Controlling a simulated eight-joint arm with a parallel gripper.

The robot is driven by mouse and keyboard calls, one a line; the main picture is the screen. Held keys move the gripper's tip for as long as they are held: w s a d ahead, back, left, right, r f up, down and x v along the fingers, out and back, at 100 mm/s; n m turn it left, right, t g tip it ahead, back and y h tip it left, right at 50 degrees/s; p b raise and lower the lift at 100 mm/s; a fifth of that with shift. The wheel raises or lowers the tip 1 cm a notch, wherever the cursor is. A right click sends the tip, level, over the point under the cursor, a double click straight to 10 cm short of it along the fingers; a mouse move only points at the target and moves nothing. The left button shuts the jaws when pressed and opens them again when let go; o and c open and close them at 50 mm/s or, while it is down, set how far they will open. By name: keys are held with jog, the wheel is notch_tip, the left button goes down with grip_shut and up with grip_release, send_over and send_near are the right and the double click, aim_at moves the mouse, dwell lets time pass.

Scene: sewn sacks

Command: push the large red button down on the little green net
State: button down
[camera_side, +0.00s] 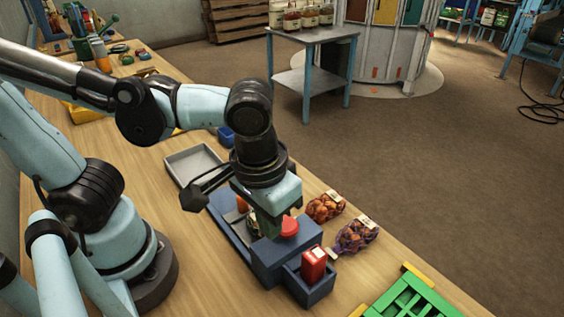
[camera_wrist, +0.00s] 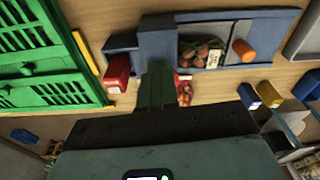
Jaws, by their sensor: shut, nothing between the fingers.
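The large red button (camera_side: 289,226) sits on the blue sealing machine (camera_side: 284,252), just right of my gripper's fingers in the side view. My gripper (camera_side: 268,226) is shut and empty, pointing down at the machine; whether it touches the button cannot be told. In the wrist view its shut fingers (camera_wrist: 157,88) cover part of the machine and most of the button. The little green net (camera_wrist: 203,53), with reddish-brown contents and a white label, lies in the blue trough beside the machine. In the side view my gripper mostly hides it.
A red block (camera_side: 314,262) stands in a blue holder at the machine's near end. An orange cylinder (camera_wrist: 243,50) is in the trough. Two filled net bags (camera_side: 325,207) (camera_side: 356,236) lie beside the machine. A green crate (camera_side: 408,300) and grey tray (camera_side: 194,162) flank it.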

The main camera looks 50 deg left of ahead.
notch_tip(320, 180, up, 11)
jog(key=s, duration=0.1)
jog(key=shift+s+r, duration=0.15)
dwell(0.3)
dwell(0.5)
jog(key=w+a+f+t, duration=0.3)
jog(key=w+a+f, duration=0.1)
jog(key=a, duration=0.3)
jog(key=w+a+f+m+t, duration=0.1)
jog(key=w+a+f+t, duration=0.2)
jog(key=w+a+f, duration=0.2)
jog(key=shift+w+a, duration=0.3)
jog(key=shift+a, duration=0.8)
jog(key=shift+r, duration=0.1)
